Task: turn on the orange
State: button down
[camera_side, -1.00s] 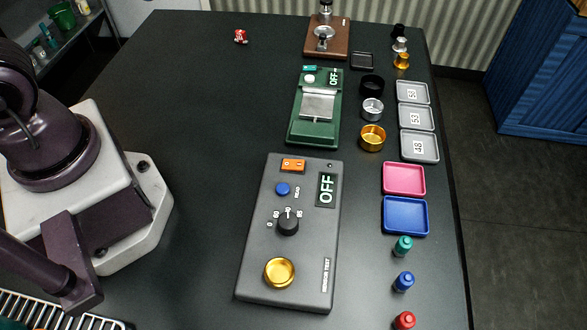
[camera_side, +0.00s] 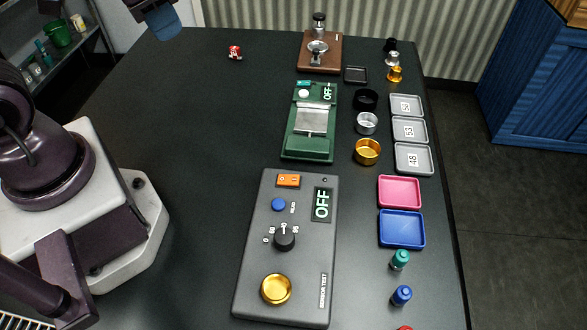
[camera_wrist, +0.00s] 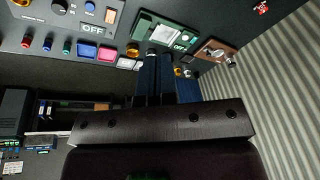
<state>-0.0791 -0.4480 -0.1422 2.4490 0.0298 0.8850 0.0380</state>
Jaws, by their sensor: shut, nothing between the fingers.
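The orange rocker switch (camera_side: 288,181) sits at the top of a grey box (camera_side: 255,215) lying on the dark table. The box's display (camera_side: 322,204) reads OFF. The switch also shows near the top of the wrist view (camera_wrist: 111,15). My gripper (camera_side: 167,24) shows only in part at the top edge of the side view, high up and well apart from the switch. Its blue fingers (camera_wrist: 158,75) are together and empty in the wrist view.
The grey box also carries a blue button (camera_side: 278,204), a black knob (camera_side: 284,239) and a gold dome (camera_side: 276,289). A green scale (camera_side: 310,120), also reading OFF, stands behind it. Trays and small coloured pieces line the right. The table's left middle is clear.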

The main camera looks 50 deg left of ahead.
jog(key=w+d+f+m+g, duration=0.2)
jog(key=w+d+f+m, duration=0.4)
jog(key=f+m, duration=0.4)
jog(key=m+h, duration=0.2)
jog(key=m, duration=1.4)
send_over(296, 180)
jog(key=s+a, duration=0.1)
jog(key=shift+s+a+f, duration=0.1)
jog(key=shift+f, duration=0.35)
jog(key=shift+s+a+f, duration=0.1)
jog(key=shift+f, duration=0.3)
jog(key=f, duration=0.9)
jog(key=w+d+f, duration=0.1)
jog(key=f, duration=0.4)
jog(key=shift+d, duration=0.1)
jog(key=shift+w, duration=0.1)
